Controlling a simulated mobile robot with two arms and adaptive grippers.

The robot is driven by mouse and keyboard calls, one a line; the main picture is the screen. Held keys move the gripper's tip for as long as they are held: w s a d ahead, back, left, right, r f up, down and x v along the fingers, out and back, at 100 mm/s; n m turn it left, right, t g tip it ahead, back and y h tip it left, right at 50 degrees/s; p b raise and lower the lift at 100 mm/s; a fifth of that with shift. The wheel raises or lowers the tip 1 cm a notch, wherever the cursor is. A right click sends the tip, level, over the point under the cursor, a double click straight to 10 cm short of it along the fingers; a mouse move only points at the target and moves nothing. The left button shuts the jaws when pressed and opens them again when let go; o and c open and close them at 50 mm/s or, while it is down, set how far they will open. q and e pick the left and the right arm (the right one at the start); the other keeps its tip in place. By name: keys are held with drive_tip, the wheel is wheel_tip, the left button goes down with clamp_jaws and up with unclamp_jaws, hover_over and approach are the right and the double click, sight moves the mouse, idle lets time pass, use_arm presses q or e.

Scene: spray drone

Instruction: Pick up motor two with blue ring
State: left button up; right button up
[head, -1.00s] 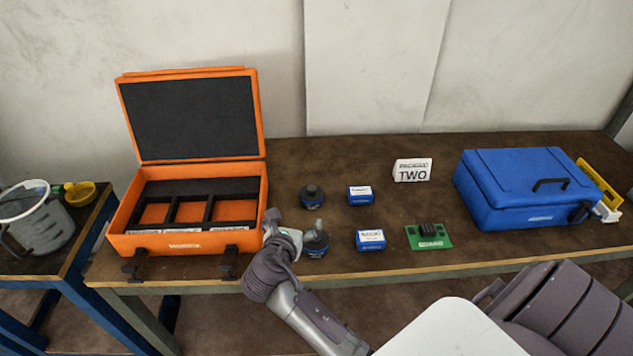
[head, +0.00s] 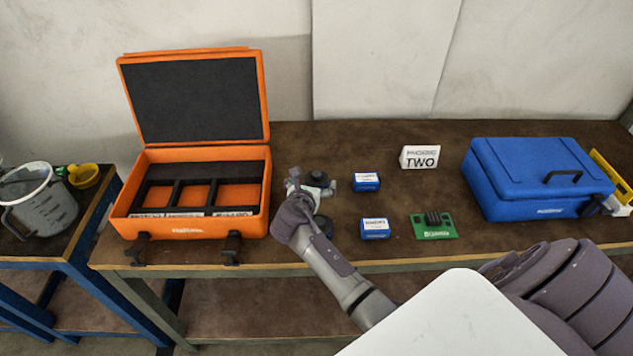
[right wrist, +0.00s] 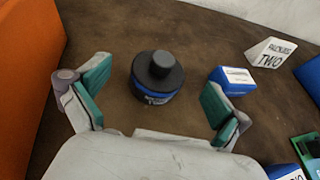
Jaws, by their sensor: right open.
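The back motor (head: 318,177), a black cylinder with a black knob, stands upright on the brown table, partly hidden by my right gripper (head: 312,188). In the right wrist view this motor (right wrist: 157,82) shows a blue ring and lettering low on its side. It stands ahead of my open right gripper (right wrist: 155,85), between the lines of the two teal-padded fingers, with gaps on both sides. A second dark motor (head: 323,226) stands nearer the front edge, partly hidden by my right wrist. My left gripper is not in view.
An open orange case (head: 190,230) with compartments stands to the left. To the right are two small blue boxes (head: 366,182), (head: 375,229), a green circuit board (head: 435,226), a "TWO" sign (head: 420,157) and a closed blue case (head: 535,175). The table behind the motors is clear.

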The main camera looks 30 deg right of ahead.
sight(315, 178)
drive_tip(key=x, duration=0.3)
drive_tip(key=shift+w+d+f, duration=0.1)
drive_tip(key=shift+d+f, duration=0.1)
drive_tip(key=shift+c, duration=0.3)
drive_tip(key=c, duration=1.6)
drive_tip(key=shift+r, duration=0.1)
drive_tip(key=shift+c, duration=0.3)
drive_tip(key=shift+r, duration=0.15)
